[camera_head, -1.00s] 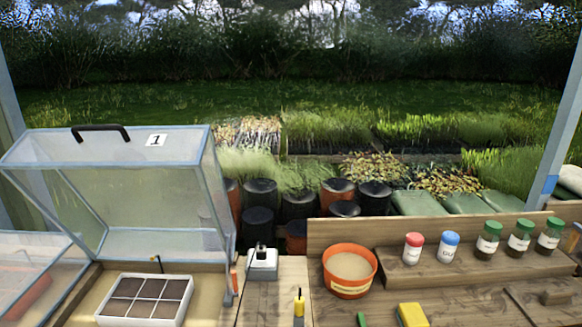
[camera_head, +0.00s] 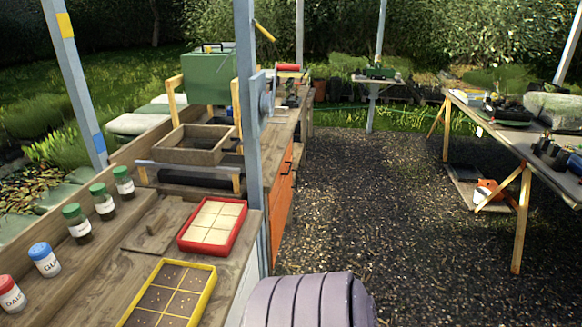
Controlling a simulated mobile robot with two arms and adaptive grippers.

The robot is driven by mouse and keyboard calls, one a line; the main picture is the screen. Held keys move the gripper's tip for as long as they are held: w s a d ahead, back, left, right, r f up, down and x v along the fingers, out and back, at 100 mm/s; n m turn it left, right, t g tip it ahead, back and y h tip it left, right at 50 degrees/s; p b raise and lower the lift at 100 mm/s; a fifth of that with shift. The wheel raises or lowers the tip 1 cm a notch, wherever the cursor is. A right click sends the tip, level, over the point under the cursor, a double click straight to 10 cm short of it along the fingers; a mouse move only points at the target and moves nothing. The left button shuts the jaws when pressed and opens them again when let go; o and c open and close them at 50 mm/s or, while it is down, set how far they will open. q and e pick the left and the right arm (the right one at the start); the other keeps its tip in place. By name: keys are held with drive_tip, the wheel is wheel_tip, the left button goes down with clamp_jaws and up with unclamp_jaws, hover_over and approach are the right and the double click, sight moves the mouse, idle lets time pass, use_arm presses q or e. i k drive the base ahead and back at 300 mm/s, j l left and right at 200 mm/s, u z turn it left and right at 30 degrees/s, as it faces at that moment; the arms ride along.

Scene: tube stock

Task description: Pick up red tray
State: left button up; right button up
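The red tray (camera_head: 238,246) lies flat on the wooden bench, near its right edge. It has a red rim and pale square cells inside. A yellow-rimmed tray (camera_head: 211,276) with brown cells lies just in front of it, at the bottom of the view. Neither of my grippers shows in the head view. Nothing is seen touching the red tray.
Jars with red, blue and green (camera_head: 72,211) lids stand in a row left of the trays. A grey-blue post (camera_head: 249,130) rises at the bench edge beside the red tray. A wooden frame box (camera_head: 165,154) stands behind. Gravel floor (camera_head: 370,200) lies open to the right.

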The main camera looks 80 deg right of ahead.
sight(213, 230)
drive_tip(key=z, duration=2)
drive_tip(key=u, duration=0.25)
drive_tip(key=i+l+u, duration=0.25)
drive_tip(key=u, duration=0.2)
drive_tip(key=i+l+u, duration=0.15)
drive_tip(key=l+u, duration=0.3)
